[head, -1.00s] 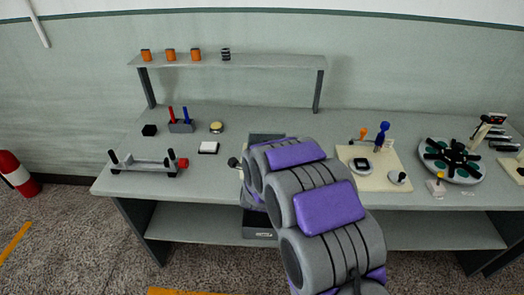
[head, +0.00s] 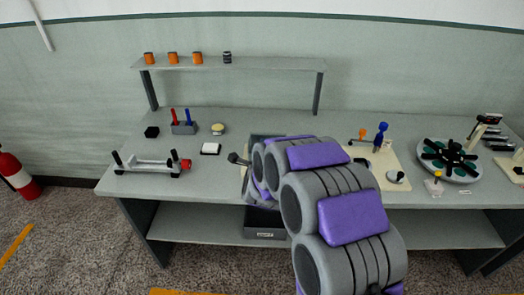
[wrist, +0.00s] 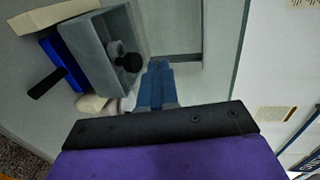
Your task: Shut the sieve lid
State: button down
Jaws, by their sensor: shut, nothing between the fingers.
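In the wrist view, my gripper (wrist: 158,82) shows as two blue fingers pressed together, with nothing between them. Left of the fingertips is a grey box-like body (wrist: 93,48), apparently the sieve, with a black round knob (wrist: 128,62) on its near right side. A blue panel with a black handle (wrist: 46,84) is on its far left side; I cannot tell for sure whether this is the lid. The fingertips are close to the knob, with a small gap in the picture. In the head view my arm hides my gripper and most of the grey unit (head: 266,139).
The bench (head: 225,180) holds a roller stand (head: 150,166) at left, a beige board (head: 398,160) and a round black-armed turntable (head: 447,157) at right. A shelf (head: 240,64) carries small spools. A grey bin (head: 265,223) sits below.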

jog(key=s+r+n+g+y+p, duration=0.15)
jog(key=s+n+g, duration=0.35)
jog(key=s, duration=0.7)
jog(key=s+r+n+g+y, duration=0.1)
jog(key=s+n+g+y, duration=0.2)
jog(key=s+n, duration=0.55)
jog(key=s+d+r+n+g+h, duration=0.1)
jog(key=s+d+g, duration=0.2)
jog(key=s, duration=0.7)
jog(key=s+d+r+n+g+h, duration=0.1)
jog(key=s+d+n+g, duration=0.1)
jog(key=s+d, duration=0.4)
jog(key=s+d+r+n+g+h, duration=0.1)
jog(key=s+d+g, duration=0.3)
jog(key=s, duration=1.1)
jog(key=shift+d+r+n+h, duration=0.3)
jog(key=shift+d+n+h, duration=0.15)
jog(key=shift+d, duration=0.25)
